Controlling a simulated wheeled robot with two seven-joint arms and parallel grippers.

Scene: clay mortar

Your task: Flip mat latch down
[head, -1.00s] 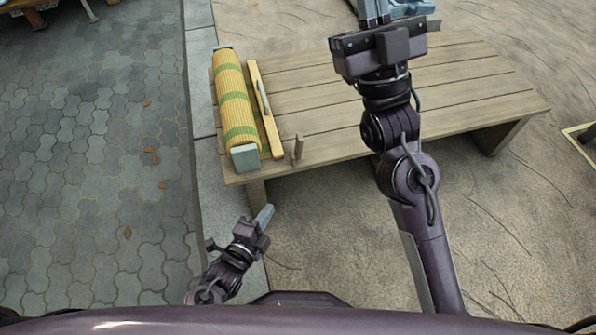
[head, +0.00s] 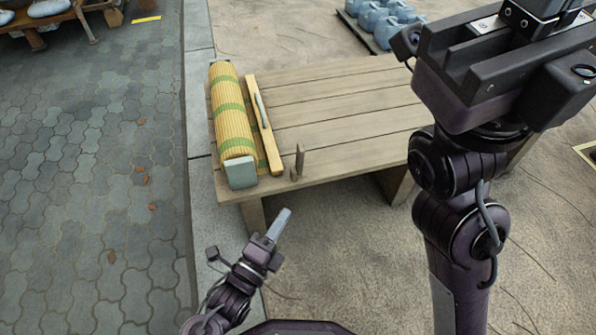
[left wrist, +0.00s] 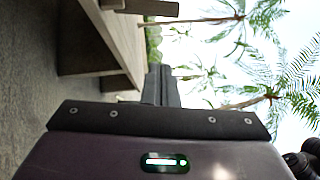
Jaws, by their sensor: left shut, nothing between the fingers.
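A rolled yellow mat (head: 231,112) with green bands and pale end blocks lies along the left end of the wooden bench (head: 340,110). A light wooden bar (head: 265,137) lies beside it with a slim grey strip (head: 261,111) on it. Small wooden upright pieces (head: 300,160) stand near the bench's front edge. I cannot tell which part is the latch. My left gripper (head: 284,216) is shut and empty, in front of the bench and apart from it; its fingers also show in the left wrist view (left wrist: 161,85). My right gripper's body (head: 500,65) is at upper right, its fingertips out of frame.
Several blue jugs (head: 385,22) stand on a tray behind the bench. Grey paving (head: 90,180) lies left, past a stone curb (head: 198,100). Bare sandy ground (head: 350,240) is clear in front of the bench. Palms show in the left wrist view.

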